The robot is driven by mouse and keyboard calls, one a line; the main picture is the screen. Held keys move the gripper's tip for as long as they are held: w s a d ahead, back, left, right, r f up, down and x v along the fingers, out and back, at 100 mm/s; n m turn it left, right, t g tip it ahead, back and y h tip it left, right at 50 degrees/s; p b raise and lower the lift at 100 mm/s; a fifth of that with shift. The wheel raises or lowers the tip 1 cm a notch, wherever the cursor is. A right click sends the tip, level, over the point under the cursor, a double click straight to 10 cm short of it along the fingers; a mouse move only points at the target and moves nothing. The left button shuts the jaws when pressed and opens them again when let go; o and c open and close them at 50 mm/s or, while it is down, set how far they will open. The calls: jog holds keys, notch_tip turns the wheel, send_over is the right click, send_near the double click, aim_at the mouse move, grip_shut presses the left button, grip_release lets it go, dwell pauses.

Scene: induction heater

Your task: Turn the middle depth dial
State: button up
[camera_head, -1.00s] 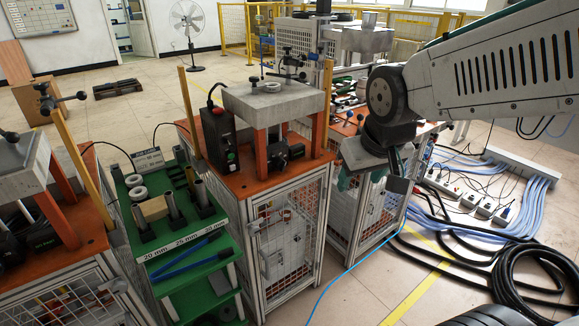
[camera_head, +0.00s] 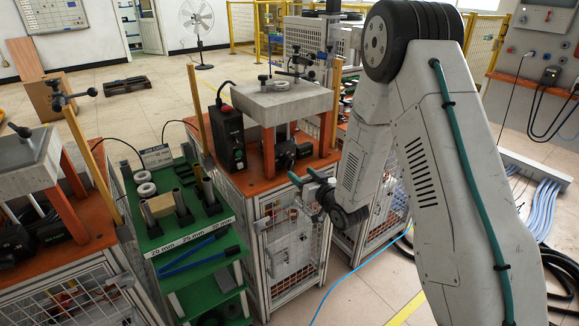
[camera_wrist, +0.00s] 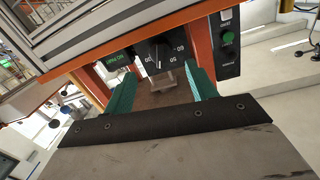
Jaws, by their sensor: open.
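The middle depth dial (camera_wrist: 159,54) is a dark knob with white numbers around it on a black box. It shows at the top centre of the wrist view, beyond my fingertips and roughly between them. In the head view, its black box (camera_head: 289,154) sits between the orange legs of the middle station, and the knob face is not clear. My gripper (camera_head: 304,176) is in front of that station, near its front edge. The fingers look apart from the knob.
Orange legs flank the dial box, under a grey block (camera_head: 283,100). A black control box (camera_head: 228,138) with a green button stands beside it. A green shelf (camera_head: 171,235) with metal cylinders and rings is at left. Another station (camera_head: 30,160) stands further left.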

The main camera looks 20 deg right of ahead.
aim_at(292, 166)
jog(key=x, duration=0.7)
jog(key=shift+w+a+f, duration=0.15)
jog(key=shift+w+a, duration=0.1)
jog(key=shift+c, duration=0.4)
jog(key=c, duration=0.9)
